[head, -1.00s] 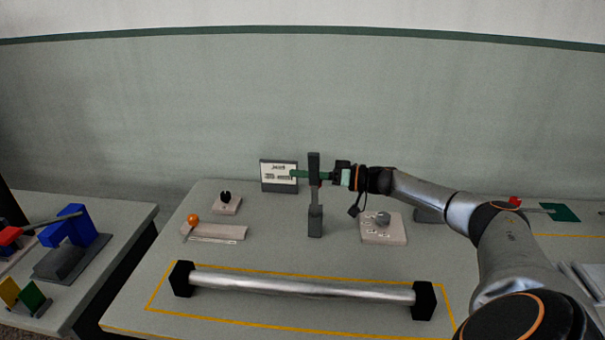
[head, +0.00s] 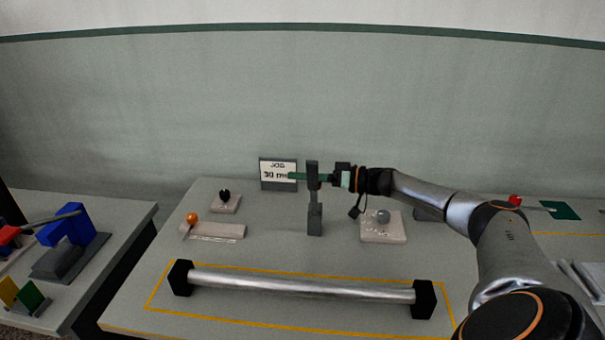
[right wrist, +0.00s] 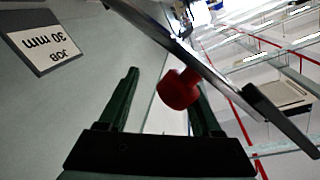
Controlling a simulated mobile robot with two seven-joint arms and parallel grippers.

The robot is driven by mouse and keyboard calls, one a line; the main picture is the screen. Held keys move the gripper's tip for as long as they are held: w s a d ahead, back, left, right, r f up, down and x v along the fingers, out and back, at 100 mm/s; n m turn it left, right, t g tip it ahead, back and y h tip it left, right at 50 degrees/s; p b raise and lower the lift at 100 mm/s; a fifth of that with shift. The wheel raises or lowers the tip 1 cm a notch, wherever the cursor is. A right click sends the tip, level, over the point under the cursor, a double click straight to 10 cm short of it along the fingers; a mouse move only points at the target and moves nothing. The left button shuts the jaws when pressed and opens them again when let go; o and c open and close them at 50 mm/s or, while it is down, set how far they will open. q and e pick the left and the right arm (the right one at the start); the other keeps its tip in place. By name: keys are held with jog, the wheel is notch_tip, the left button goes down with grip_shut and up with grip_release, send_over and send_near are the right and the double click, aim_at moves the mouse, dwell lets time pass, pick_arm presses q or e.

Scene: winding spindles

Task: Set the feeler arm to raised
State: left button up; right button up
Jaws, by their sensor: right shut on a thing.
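The feeler arm (head: 313,175) appears to be the dark grey bar standing nearly upright on a small grey block (head: 315,220) at the middle of the table. In the right wrist view the bar (right wrist: 190,50) crosses the top at a slant, with a red knob (right wrist: 180,90) on it. My right gripper (right wrist: 164,85) has its green fingers on either side of this knob and is shut on it. In the head view my right gripper (head: 318,178) reaches in from the right, and the bar hides part of its fingers. My left gripper is not in view.
A sign reading "JOB 30 mm" (head: 278,174) stands behind. A steel roller with black ends (head: 300,286) lies in front inside a yellow outline. A plate with a grey knob (head: 383,230) is right of the bar; an orange-knobbed lever (head: 192,218) is to its left.

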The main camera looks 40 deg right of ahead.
jog(key=o, duration=0.3)
jog(key=shift+f, duration=0.55)
jog(key=shift+o, duration=0.2)
jog(key=shift+s, duration=0.15)
jog(key=r+p+v, duration=0.1)
jog(key=p+v, duration=0.3)
jog(key=v, duration=1)
jog(key=shift+w+d+r, duration=0.2)
jog(key=shift+w+d, duration=0.05)
jog(key=shift+d, duration=0.1)
dwell(0.4)
